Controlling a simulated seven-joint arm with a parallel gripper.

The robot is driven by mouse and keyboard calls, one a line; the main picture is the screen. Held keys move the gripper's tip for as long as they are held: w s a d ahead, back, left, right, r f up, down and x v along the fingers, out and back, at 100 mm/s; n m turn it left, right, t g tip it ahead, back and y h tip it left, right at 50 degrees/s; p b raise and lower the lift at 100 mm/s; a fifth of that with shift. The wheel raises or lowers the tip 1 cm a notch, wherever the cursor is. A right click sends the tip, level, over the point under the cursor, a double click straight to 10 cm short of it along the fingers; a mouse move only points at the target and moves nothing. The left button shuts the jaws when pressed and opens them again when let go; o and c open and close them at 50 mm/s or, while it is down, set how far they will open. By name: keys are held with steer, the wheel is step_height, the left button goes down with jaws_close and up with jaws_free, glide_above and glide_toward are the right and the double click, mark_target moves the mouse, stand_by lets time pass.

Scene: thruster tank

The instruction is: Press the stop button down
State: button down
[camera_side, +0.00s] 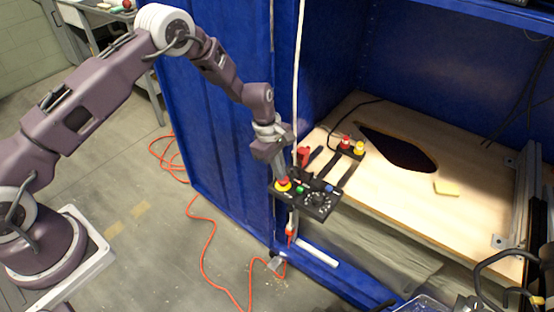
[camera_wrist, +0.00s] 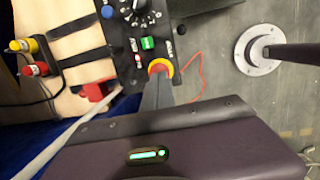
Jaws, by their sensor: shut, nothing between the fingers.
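The stop button (camera_wrist: 160,67) is a red button with a yellow ring at the end of a black control panel (camera_wrist: 125,45). In the side view the stop button (camera_side: 283,184) sits at the left end of the black panel (camera_side: 318,200). My gripper (camera_side: 280,172) is shut and empty, pointing down with its tips right over or at the button. In the wrist view my gripper (camera_wrist: 158,80) overlaps the lower part of the button. I cannot tell whether the tips touch it or whether it is pressed.
The panel also has a green button (camera_wrist: 147,43), a dial (camera_wrist: 133,8) and a blue knob (camera_wrist: 107,12). A red block (camera_side: 304,155) is beside the panel. A red and yellow connector pair (camera_side: 352,146) lies on the wooden board (camera_side: 460,215). A blue wall (camera_side: 225,140) stands close behind my arm.

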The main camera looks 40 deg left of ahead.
mark_target(275, 182)
steer(key=shift+f, duration=0.25)
steer(key=shift+d+f, duration=0.1)
steer(key=shift+f, duration=0.75)
steer(key=shift+s+f, duration=0.2)
steer(key=shift+s, duration=0.05)
step_height(275, 182, up, 11)
steer(key=a, duration=0.2)
steer(key=shift+w+r, duration=0.15)
steer(key=shift+w, duration=0.1)
steer(key=shift+r, duration=0.1)
